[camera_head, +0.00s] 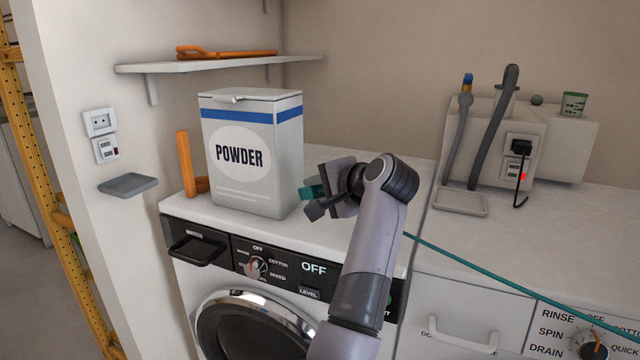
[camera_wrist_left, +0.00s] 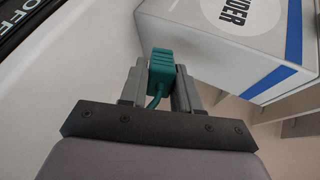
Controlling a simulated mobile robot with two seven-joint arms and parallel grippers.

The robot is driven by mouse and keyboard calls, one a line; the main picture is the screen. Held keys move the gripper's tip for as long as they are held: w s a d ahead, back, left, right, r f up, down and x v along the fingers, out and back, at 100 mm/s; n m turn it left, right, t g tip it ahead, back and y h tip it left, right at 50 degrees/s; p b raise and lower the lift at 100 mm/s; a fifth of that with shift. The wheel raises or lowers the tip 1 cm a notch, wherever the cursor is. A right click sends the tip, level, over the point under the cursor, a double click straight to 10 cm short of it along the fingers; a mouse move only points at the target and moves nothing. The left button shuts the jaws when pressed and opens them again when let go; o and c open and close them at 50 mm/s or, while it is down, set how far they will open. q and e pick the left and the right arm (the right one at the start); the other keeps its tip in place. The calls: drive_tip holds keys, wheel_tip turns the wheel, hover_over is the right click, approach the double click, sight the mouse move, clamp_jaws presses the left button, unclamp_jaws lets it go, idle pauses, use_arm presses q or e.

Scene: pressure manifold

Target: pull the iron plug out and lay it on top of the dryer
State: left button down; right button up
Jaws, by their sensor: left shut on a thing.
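The iron plug is a teal block (camera_head: 311,190) with a teal cable, and it also shows in the left wrist view (camera_wrist_left: 162,70). My left gripper (camera_head: 318,196) is shut on it, with one finger on each side in the left wrist view (camera_wrist_left: 161,82). The plug is over the white top of the left machine, which looks like the dryer (camera_head: 255,222), just right of the powder box. I cannot tell whether the plug touches the top. The teal cable (camera_head: 500,278) runs right across the neighbouring machine. My right gripper is not in view.
The powder box (camera_head: 250,155) stands close beside the plug, with an orange object (camera_head: 186,165) behind its left side. A black plug (camera_head: 521,147) sits in the right socket block. Empty wall sockets (camera_head: 99,122) are at left. A shelf (camera_head: 220,63) hangs above.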

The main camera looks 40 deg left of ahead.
sight(318, 232)
use_arm(q)
wheel_tip(318, 232, down, 3)
drive_tip(key=shift+r, duration=0.15)
drive_tip(key=shift+f+b, duration=0.4)
drive_tip(key=shift+f, duration=0.45)
drive_tip(key=shift+f+b, duration=0.7)
drive_tip(key=shift+b, duration=0.3)
